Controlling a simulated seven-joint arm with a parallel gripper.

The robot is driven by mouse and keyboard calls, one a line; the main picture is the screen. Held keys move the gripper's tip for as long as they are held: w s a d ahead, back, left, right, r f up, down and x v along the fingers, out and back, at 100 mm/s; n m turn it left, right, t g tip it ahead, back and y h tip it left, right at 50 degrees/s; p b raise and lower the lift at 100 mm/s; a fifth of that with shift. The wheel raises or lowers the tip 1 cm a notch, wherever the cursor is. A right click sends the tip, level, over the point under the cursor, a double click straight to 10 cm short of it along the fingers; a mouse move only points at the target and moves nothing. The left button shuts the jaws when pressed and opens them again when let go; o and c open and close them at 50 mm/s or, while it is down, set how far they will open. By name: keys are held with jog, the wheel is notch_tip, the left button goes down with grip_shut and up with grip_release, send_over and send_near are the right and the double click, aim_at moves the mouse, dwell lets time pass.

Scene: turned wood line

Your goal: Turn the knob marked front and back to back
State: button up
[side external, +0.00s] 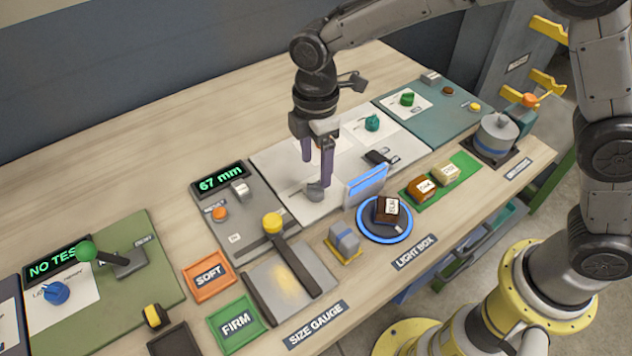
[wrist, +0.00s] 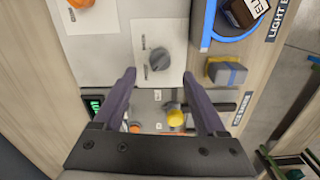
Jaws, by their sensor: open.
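A dark grey knob (side external: 314,190) sits on a white card on the pale light box panel (side external: 285,157). In the wrist view the knob (wrist: 158,60) shows just beyond and between my fingertips. The card's lettering is too small to read, so I cannot confirm the front and back marks. My gripper (side external: 317,173) points down over this card, its two purple fingers apart with nothing between them. One finger partly overlaps the knob in the side view, and I cannot tell whether they touch. My gripper (wrist: 159,76) is also open in the wrist view.
Other knobs are teal (side external: 372,123), green (side external: 407,99), blue (side external: 55,292) and orange (wrist: 80,3). A blue-framed upright plate (side external: 366,185) and a blue-ringed disc (side external: 384,236) bearing a dark block stand nearby. A yellow-topped lever (side external: 272,223) stands on the size gauge.

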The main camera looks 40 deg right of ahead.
aim_at(316, 185)
jog(key=shift+f, duration=3.1)
grip_shut()
